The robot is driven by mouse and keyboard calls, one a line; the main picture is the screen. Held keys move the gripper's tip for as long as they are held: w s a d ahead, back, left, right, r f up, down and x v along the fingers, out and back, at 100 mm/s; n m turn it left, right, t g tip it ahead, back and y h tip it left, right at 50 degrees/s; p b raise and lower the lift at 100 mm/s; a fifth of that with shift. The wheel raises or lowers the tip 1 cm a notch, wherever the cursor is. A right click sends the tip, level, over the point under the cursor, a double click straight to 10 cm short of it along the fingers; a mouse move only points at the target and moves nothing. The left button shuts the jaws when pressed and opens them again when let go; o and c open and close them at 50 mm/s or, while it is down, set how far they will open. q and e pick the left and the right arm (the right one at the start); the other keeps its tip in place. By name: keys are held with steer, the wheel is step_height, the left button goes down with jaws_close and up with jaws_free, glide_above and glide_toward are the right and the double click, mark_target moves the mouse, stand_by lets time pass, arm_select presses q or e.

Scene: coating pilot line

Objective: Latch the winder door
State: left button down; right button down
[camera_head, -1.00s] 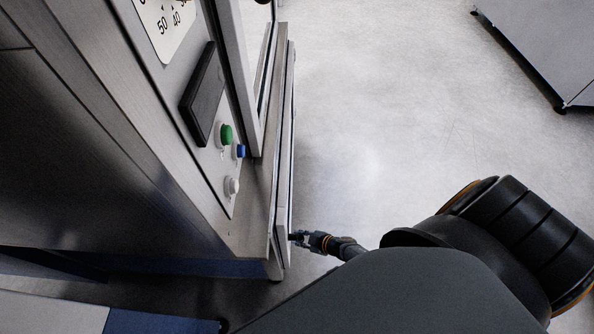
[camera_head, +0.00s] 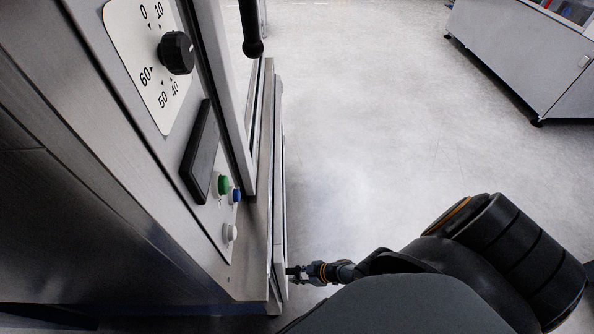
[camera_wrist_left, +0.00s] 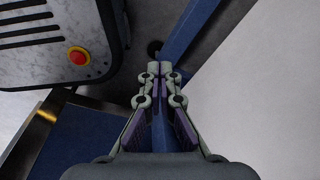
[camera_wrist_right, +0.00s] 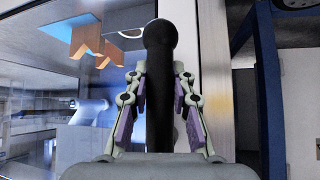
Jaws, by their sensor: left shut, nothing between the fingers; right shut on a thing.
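The winder cabinet stands at the left in the head view, with a pale-framed door (camera_head: 237,100) on its front. A black lever with a rounded end (camera_head: 249,30) shows at the top. My right gripper (camera_head: 292,271) is low, at the edge of a narrow metal panel (camera_head: 279,200). In the right wrist view its fingers (camera_wrist_right: 160,72) are shut on a black ball-ended handle (camera_wrist_right: 159,38), upright before a pale frame and glass. I cannot tell whether this handle is the lever in the head view. My left gripper (camera_wrist_left: 159,70) is shut and empty in the left wrist view.
The cabinet carries a dial (camera_head: 176,53), a green button (camera_head: 223,184), a blue button (camera_head: 236,195) and a white button (camera_head: 230,232). A grey cabinet (camera_head: 520,65) stands at the upper right, with open floor between. A red button (camera_wrist_left: 78,56) is near my left gripper.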

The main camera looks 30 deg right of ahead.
steer(key=shift+s, duration=0.15)
steer(key=c, duration=1.1)
jaws_free()
steer(key=shift+d, duration=0.1)
steer(key=shift+s+d+r, duration=0.3)
steer(key=v, duration=1)
steer(key=shift+s+d+r, duration=0.15)
steer(key=shift+s+r, duration=0.05)
steer(key=shift+r, duration=0.15)
